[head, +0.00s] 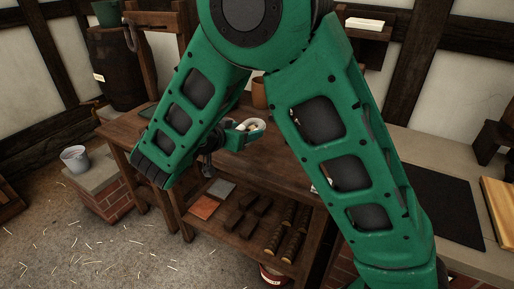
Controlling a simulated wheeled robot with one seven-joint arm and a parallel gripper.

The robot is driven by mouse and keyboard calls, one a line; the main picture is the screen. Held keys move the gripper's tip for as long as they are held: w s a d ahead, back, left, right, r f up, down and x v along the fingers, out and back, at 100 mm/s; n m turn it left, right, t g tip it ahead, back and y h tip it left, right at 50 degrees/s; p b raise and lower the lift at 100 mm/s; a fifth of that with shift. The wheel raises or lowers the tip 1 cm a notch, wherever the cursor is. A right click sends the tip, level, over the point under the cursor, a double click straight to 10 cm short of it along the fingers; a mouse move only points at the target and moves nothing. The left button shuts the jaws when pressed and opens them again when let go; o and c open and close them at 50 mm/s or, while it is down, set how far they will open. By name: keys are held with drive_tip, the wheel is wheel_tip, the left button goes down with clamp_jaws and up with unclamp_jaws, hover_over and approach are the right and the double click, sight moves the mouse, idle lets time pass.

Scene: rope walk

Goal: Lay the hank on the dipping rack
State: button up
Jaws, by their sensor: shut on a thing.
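My gripper (240,137) shows small between my green arm links, over the wooden bench (222,168). It is shut on a pale, cream, looped thing (257,125) that looks like the hank. The hank is small in the head view and partly covered by the gripper and arm, so its full shape cannot be told. I cannot pick out the dipping rack with certainty. My arm covers much of the middle and right of the bench.
A brown pot (259,93) stands behind the hank. Below, a shelf holds dark blocks (236,210) and ribbed rolls (279,232). A grey bucket (75,158) stands on a brick plinth at left, near a dark barrel (120,70). The straw-strewn floor (80,240) is clear at front left.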

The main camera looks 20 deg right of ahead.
hover_over(262, 149)
wheel_tip(262, 149, down, 6)
drive_tip(key=shift+w+r, duration=0.15)
drive_tip(key=shift+r, duration=0.1)
drive_tip(key=shift+f, duration=1.8)
drive_tip(key=shift+f, duration=0.15)
drive_tip(key=o, duration=1.1)
drive_tip(key=shift+c, duration=0.2)
drive_tip(key=v, duration=1)
drive_tip(key=shift+s+a, duration=0.2)
drive_tip(key=shift+a, duration=0.15)
